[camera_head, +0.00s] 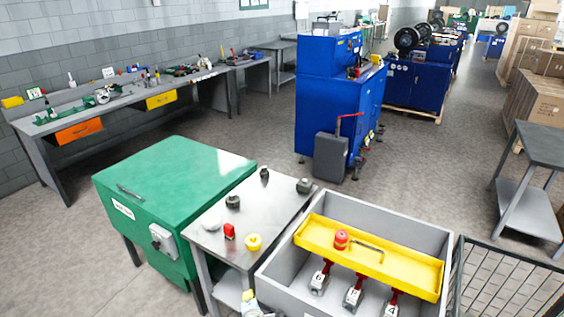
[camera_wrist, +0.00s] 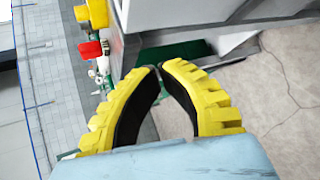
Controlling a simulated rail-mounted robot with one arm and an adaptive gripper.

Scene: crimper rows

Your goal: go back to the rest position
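My gripper (camera_wrist: 161,67) shows in the wrist view with two yellow ribbed fingers and black inner pads. Its fingertips meet or almost meet, and nothing shows between them. In the head view, a small pale and yellow part at the bottom edge, by the front of the metal table (camera_head: 262,210), seems to be my gripper (camera_head: 249,298), mostly cut off. On that table are a red block (camera_head: 229,231), a yellow round piece (camera_head: 253,242), a white round piece (camera_head: 211,221) and several dark knobs.
A green cabinet (camera_head: 170,180) stands left of the metal table. A grey bin (camera_head: 430,235) with a yellow tray (camera_head: 370,258) and several red-handled crimpers stands right. A wire-mesh barrier (camera_head: 510,280) is at the lower right. Blue machines (camera_head: 330,100) stand behind; the floor between is open.

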